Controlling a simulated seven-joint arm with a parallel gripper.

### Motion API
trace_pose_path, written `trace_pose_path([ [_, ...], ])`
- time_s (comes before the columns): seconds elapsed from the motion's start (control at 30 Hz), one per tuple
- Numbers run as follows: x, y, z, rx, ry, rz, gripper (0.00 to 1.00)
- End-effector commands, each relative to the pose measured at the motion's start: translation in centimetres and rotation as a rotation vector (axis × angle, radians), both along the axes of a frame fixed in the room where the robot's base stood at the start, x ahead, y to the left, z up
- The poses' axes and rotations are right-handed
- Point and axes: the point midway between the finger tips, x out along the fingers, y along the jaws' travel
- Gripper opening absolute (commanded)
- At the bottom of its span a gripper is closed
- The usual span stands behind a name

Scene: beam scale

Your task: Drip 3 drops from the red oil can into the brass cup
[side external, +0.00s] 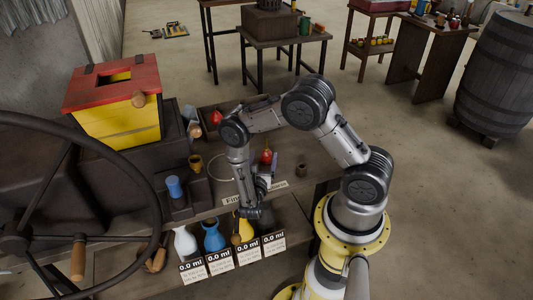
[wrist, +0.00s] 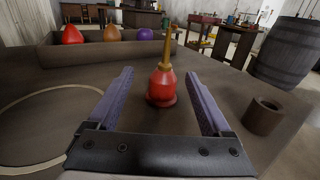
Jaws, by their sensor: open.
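In the side view the red oil can (side external: 267,155) is at my gripper's far side. My gripper (wrist: 158,78) is open and low over the table. Its two purple fingers lie on either side of the can in the wrist view, with a gap on each side. A yellow-brass cup (side external: 195,162) sits on the dark block to the left. A small brown, hollow cylinder (wrist: 264,115) stands to the right of the can; it also shows in the side view (side external: 301,170).
A tray (wrist: 95,56) at the back holds red, orange and purple rounded items. A pale ring (wrist: 20,100) marks the table at left. Bottles (side external: 214,238) stand in labelled bays at the front reading 0.0 ml. A blue container (side external: 175,187) and large wheel are at left.

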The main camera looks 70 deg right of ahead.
Motion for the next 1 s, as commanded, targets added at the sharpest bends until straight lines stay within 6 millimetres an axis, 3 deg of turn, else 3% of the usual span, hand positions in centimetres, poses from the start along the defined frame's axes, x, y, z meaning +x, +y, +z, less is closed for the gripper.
trace_pose_path([
  [0.27, 0.3, -1.8, 0.0, -0.001, 0.0, -0.002, 0.83],
  [0.63, 1.0, -6.2, -0.4, -0.001, -0.001, -0.002, 0.83],
  [0.93, 1.1, -6.6, -0.3, -0.001, 0.0, 0.0, 0.83],
  [1.0, 1.1, -6.6, -0.4, -0.001, 0.0, 0.0, 0.72],
])
